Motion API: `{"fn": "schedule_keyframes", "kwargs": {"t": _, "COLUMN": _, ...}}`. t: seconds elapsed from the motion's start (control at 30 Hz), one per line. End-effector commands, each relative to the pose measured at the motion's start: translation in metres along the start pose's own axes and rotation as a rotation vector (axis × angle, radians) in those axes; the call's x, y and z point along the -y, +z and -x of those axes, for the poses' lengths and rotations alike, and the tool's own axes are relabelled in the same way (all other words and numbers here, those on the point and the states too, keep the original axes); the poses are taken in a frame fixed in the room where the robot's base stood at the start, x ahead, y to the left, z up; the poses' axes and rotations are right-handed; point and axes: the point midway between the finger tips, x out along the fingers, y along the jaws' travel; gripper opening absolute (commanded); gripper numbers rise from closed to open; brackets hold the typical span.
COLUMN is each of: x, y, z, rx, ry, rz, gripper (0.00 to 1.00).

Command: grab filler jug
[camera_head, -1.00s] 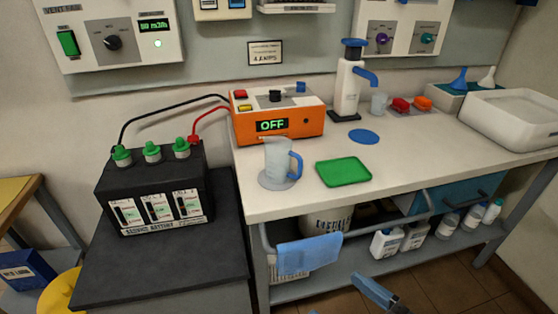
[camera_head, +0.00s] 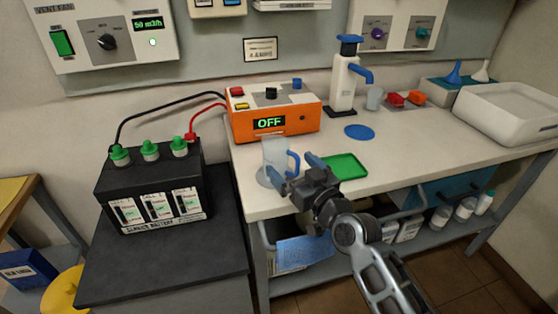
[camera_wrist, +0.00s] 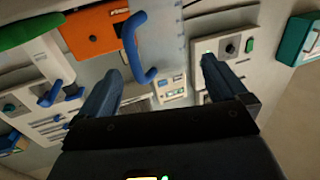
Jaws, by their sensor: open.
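The filler jug (camera_head: 275,152) is a clear, pale jug with a blue handle on its right side. It stands upright on the left part of the white worktop, on a grey round base or saucer. My gripper (camera_head: 298,173) is open and empty at the jug's handle side, over the front of the worktop, and hides part of the jug's lower right. In the wrist view the blue handle (camera_wrist: 134,48) shows ahead between the two open fingers (camera_wrist: 160,68). I cannot tell whether the fingers reach past the handle.
A green tray (camera_head: 346,167) lies just right of my gripper. An orange charger (camera_head: 272,125) reading OFF stands behind the jug. A black battery (camera_head: 150,185) with cables sits on the dark bench at left. A blue disc (camera_head: 358,132) and a pump bottle (camera_head: 343,85) are farther back.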

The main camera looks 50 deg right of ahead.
Motion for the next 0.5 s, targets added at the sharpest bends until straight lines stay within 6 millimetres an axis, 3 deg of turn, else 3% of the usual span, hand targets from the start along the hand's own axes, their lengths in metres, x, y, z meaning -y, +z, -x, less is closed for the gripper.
{"fn": "schedule_keyframes", "kwargs": {"t": 0.33, "x": 0.003, "y": -0.002, "z": -0.044, "rx": -0.001, "ry": 0.0, "rz": -0.002, "gripper": 1.0}}
{"fn": "schedule_keyframes", "kwargs": {"t": 0.5, "x": 0.004, "y": -0.001, "z": -0.057, "rx": -0.001, "ry": 0.0, "rz": 0.0, "gripper": 1.0}}
